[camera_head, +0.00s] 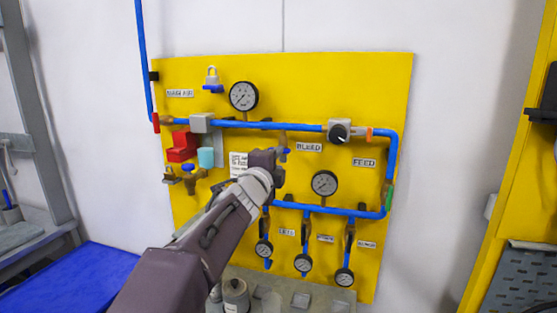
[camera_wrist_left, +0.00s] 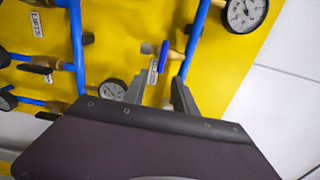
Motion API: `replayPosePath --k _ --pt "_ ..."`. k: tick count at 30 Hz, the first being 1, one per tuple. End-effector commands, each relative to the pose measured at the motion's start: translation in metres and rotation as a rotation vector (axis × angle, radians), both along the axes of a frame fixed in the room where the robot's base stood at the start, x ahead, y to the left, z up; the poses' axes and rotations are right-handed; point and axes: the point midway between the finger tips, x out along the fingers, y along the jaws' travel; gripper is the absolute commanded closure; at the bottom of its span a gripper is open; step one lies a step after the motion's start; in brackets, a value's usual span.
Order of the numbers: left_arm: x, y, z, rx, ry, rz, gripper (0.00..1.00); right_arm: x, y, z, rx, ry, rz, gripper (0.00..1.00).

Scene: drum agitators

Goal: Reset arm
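My left arm reaches up from the bottom of the head view to the yellow panel (camera_head: 300,80). My left gripper (camera_head: 282,153) is in front of the panel's middle, near the BLEED label (camera_head: 309,147). In the left wrist view its two fingers (camera_wrist_left: 158,88) stand apart with nothing held between them. A blue-handled valve (camera_wrist_left: 163,56) shows beyond the fingertips in that view; I cannot tell how far off it is. My right gripper is in neither view.
Blue pipes (camera_head: 270,124) and several gauges, including a large one (camera_head: 243,96), stand out from the panel. A red block (camera_head: 183,147) is at its left. A grey ledge (camera_head: 325,300) lies below. A blue surface (camera_head: 75,280) is at lower left, and a yellow frame (camera_head: 520,160) at right.

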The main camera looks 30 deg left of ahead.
Motion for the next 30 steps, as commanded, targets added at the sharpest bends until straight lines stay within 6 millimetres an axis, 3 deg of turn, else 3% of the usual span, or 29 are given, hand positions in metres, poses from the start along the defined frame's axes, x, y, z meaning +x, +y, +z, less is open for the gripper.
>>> replayPosePath --k 11,14,17,20,22,24,26,27,30 --pt "0.001 -0.001 0.000 0.000 0.000 -0.003 0.66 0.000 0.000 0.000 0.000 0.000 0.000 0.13" --pt "0.012 -0.027 -0.008 -0.006 0.015 -0.061 0.66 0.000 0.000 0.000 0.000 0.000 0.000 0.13" --pt "0.028 -0.069 -0.066 -0.083 0.121 -0.143 0.66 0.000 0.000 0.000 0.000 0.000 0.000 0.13" --pt "0.023 -0.098 -0.157 -0.293 0.298 -0.130 0.66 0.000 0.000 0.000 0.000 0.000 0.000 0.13" --pt "0.006 -0.113 -0.219 -0.461 0.430 -0.070 0.66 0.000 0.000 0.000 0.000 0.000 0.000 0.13" --pt "-0.023 -0.125 -0.279 -0.629 0.564 0.024 0.66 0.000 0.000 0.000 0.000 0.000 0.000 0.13" --pt "-0.055 -0.133 -0.325 -0.766 0.675 0.132 0.66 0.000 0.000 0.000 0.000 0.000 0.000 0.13" --pt "-0.079 -0.137 -0.352 -0.856 0.743 0.219 0.66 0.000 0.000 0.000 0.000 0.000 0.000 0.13" --pt "-0.142 -0.145 -0.404 -1.055 0.880 0.464 0.66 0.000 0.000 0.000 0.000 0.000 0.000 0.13"
